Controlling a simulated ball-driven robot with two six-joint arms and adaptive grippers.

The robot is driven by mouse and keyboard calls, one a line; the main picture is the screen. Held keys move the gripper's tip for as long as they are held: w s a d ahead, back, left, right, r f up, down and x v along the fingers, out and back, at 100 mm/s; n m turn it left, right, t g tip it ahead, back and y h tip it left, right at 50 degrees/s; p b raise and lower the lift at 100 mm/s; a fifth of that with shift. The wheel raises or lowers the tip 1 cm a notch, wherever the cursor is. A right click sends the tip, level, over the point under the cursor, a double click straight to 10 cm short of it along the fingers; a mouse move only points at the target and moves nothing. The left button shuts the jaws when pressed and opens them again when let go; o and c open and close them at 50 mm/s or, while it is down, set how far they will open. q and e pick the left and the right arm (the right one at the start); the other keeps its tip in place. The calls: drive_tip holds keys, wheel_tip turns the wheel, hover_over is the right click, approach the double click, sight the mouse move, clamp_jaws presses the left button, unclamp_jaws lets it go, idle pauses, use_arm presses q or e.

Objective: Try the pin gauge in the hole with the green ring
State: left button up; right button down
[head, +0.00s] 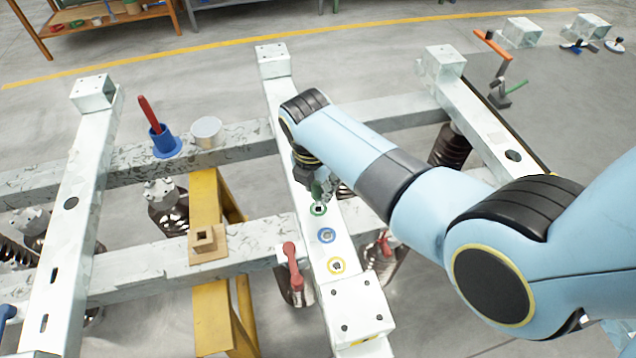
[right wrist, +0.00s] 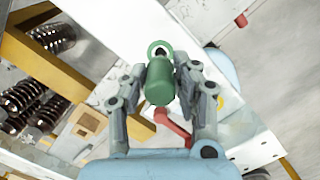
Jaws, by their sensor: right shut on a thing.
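My right gripper (head: 316,185) is shut on a green pin gauge, whose green handle (right wrist: 159,82) sits between the two fingers in the right wrist view. In the head view, only a bit of green shows at the fingertips. The hole with the green ring (head: 318,209) is on the white middle beam (head: 300,130), just in front of the fingertips. In the right wrist view the ring (right wrist: 159,46) shows just beyond the handle, which covers its near edge. The pin's tip is hidden, and I cannot tell its height over the beam. My left gripper is not in view.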

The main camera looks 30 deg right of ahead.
sight(318, 204)
drive_tip(key=shift+p, duration=0.35)
idle(0.4)
drive_tip(key=shift+f+b, duration=1.85)
drive_tip(key=shift+f, duration=0.85)
idle(0.8)
idle(0.4)
wheel_tip(318, 204, up, 8)
drive_tip(key=p, duration=0.8)
drive_tip(key=shift+f, duration=0.2)
